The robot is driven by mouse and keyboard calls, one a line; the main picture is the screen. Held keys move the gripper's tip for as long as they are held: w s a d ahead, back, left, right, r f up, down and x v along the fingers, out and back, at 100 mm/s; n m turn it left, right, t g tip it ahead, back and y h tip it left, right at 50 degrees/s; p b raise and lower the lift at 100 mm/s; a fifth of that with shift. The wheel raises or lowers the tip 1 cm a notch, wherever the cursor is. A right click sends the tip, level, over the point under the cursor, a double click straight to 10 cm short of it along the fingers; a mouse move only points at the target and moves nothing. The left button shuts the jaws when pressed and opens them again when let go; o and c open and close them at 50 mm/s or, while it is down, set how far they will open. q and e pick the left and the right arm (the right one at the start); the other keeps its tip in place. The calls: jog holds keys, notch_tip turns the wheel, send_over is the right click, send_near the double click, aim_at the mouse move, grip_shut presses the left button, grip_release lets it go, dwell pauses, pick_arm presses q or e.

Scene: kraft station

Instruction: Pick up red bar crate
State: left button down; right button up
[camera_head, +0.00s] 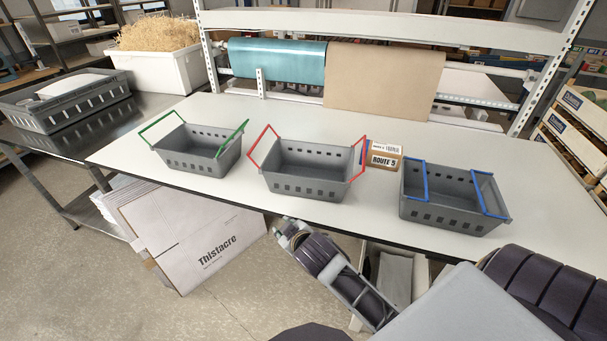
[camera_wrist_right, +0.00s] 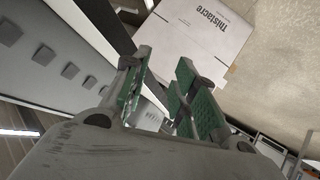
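The red bar crate (camera_head: 306,188) is a grey slotted basket at the middle of the white table, upright and apparently empty. Its two red bars stand up at its left end and right end (camera_head: 364,152). My right gripper (camera_head: 284,228) is in front of and below the table's front edge, apart from the crate. In the right wrist view my right gripper (camera_wrist_right: 160,95) has its green-padded fingers apart, with nothing held between them. A grey wall with square marks (camera_wrist_right: 55,50) shows at left there; I cannot tell which crate it is. My left gripper is not in view.
A green-handled crate (camera_head: 190,160) stands left and a blue-barred crate (camera_head: 440,212) right on the table (camera_head: 330,112). A ROUTE 5 box (camera_head: 384,160) sits close to the red bar crate's right end. A Thistacre carton (camera_head: 200,240) leans below the table's front edge.

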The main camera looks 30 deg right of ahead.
jog(key=w+a+r+n+t+y, duration=0.2)
jog(key=w+a+r+n+t, duration=0.1)
jog(key=r, duration=0.4)
jog(key=w+a+r+n+t+y, duration=0.2)
jog(key=w+r+n+t, duration=0.15)
jog(key=r, duration=0.45)
jog(key=w+a+r+n+t+y, duration=0.1)
jog(key=w+a+r+n+t, duration=0.2)
jog(key=r, duration=0.4)
jog(key=s+a+r+n+g+y, duration=0.3)
jog(key=a+r+n+y, duration=0.55)
jog(key=n+y, duration=0.35)
jog(key=s+a+f+n+g+y, duration=0.2)
jog(key=s+a+n+g+y, duration=0.2)
jog(key=a+n+g, duration=0.55)
jog(key=d+f+n+g+h, duration=0.7)
jog(key=d+f+n+h, duration=0.4)
jog(key=d+f, duration=0.15)
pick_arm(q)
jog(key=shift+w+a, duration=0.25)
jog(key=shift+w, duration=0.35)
pick_arm(e)
jog(key=w+d+r+m+h, duration=0.1)
jog(key=w+d+h, duration=0.2)
jog(key=d+h, duration=0.7)
jog(key=d, duration=1.3)
jog(key=shift+w+r, duration=0.2)
